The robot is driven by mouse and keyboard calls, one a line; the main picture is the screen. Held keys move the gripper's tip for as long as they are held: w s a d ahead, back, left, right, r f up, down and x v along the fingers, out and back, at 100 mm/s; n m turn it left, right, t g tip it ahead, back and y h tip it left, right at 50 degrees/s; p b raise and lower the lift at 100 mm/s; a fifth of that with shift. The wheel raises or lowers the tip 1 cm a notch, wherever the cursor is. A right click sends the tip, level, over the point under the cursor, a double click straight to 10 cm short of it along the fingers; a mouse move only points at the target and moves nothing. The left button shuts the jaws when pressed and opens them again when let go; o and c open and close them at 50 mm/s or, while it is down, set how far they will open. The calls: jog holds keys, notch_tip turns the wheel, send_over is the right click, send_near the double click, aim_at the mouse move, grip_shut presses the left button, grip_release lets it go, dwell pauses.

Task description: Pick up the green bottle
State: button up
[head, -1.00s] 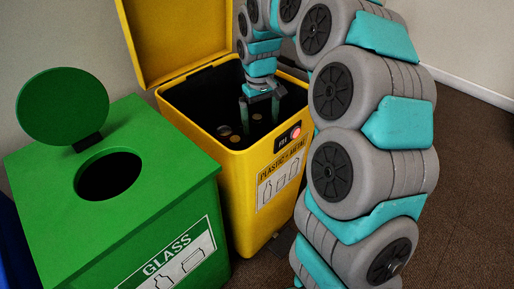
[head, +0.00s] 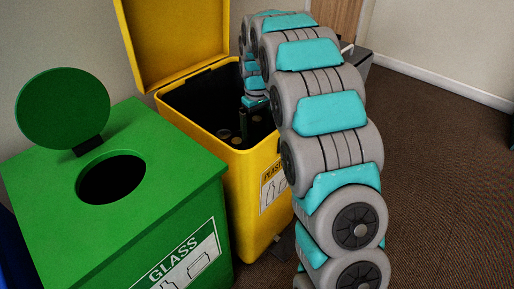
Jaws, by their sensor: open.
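My gripper (head: 256,108) is inside the open yellow bin (head: 226,150), pointing down at its mouth. It is open, though its fingers are small and dark here. A dark, narrow upright shape (head: 243,126) shows just below it; I cannot tell whether this is a finger or the neck of the green bottle. A few small round tops show dimly in the bin around it. No green bottle can be made out for sure.
The green glass bin (head: 150,190) stands at left, its round lid (head: 62,110) raised over a round hole. The yellow lid (head: 170,40) stands open against the wall. A blue bin edge shows at far left. Brown carpet (head: 450,170) is clear at right.

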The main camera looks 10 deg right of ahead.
aim_at(257, 136)
jog(key=f, duration=0.3)
jog(key=shift+s+f, duration=0.25)
jog(key=shift+f, duration=0.05)
jog(key=shift+c, duration=0.2)
grip_shut()
dwell(0.5)
